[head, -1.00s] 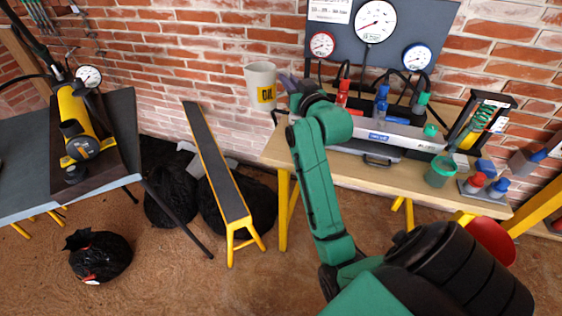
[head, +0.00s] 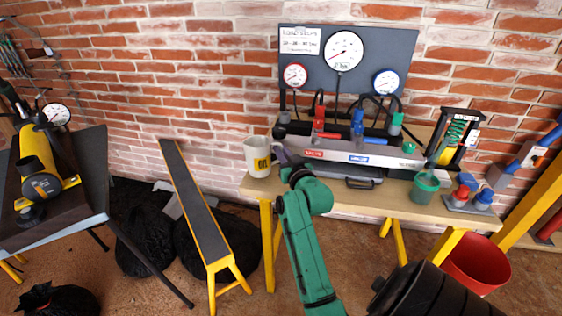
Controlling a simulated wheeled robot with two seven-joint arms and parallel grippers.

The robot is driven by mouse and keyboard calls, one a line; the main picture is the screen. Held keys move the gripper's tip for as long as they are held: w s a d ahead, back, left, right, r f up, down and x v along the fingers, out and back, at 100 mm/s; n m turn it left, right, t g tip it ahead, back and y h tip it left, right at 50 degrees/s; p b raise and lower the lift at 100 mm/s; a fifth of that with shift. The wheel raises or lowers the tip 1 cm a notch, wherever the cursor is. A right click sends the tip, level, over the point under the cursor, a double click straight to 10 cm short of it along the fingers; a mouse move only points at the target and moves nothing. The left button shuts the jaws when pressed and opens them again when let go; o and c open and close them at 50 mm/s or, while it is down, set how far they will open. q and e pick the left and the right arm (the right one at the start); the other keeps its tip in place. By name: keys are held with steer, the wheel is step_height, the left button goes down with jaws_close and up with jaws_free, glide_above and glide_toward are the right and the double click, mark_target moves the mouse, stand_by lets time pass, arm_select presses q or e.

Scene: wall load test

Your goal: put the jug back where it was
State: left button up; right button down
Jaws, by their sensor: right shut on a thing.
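The jug (head: 257,158) is cream-white with a yellow label in black letters. It is upright at the left end of the wooden bench (head: 345,199), low over the top or on it; I cannot tell if its base touches. My right gripper (head: 279,156) is at the jug's right side, shut on it. The fingers are small and partly hidden by the green wrist. My left gripper is not in view.
Right of the jug stands a grey test unit (head: 352,150) with red and blue fittings, below a gauge panel (head: 347,60). A green cup (head: 425,187) stands farther right. A narrow ramp (head: 196,203) with yellow legs is left of the bench. Bare bench lies along the front edge.

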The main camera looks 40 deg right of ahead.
step_height(320, 180, down, 3)
steer(key=shift+r, duration=0.2)
steer(key=c, duration=0.9)
jaws_free()
steer(key=shift+f, duration=0.1)
steer(key=v, duration=1.2)
steer(key=shift+b, duration=0.3)
